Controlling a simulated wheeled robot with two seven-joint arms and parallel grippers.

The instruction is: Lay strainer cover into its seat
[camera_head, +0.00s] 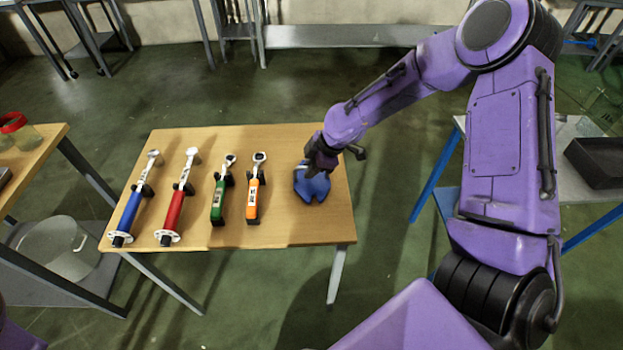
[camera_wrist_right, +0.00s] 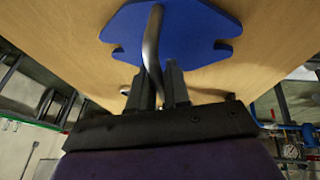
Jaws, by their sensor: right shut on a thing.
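A flat blue piece with notched edges (camera_head: 312,189) is at the right end of the wooden table; I take it to be the strainer cover. In the right wrist view the blue piece (camera_wrist_right: 190,35) has a curved grey metal bar (camera_wrist_right: 152,50) in front of it, running down between the fingers. My right gripper (camera_head: 322,160) is over the blue piece, and its fingers (camera_wrist_right: 160,88) are shut on the bar. I cannot tell whether the blue piece touches the table. I cannot make out the cover's seat. My left gripper is out of view.
The wooden table (camera_head: 275,232) also holds a blue-handled tool (camera_head: 130,208), a red one (camera_head: 177,205), a green one (camera_head: 219,195) and an orange one (camera_head: 253,198) on its left and middle. A metal pot (camera_head: 62,248) stands under the left table. A black tray (camera_head: 597,162) is at right.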

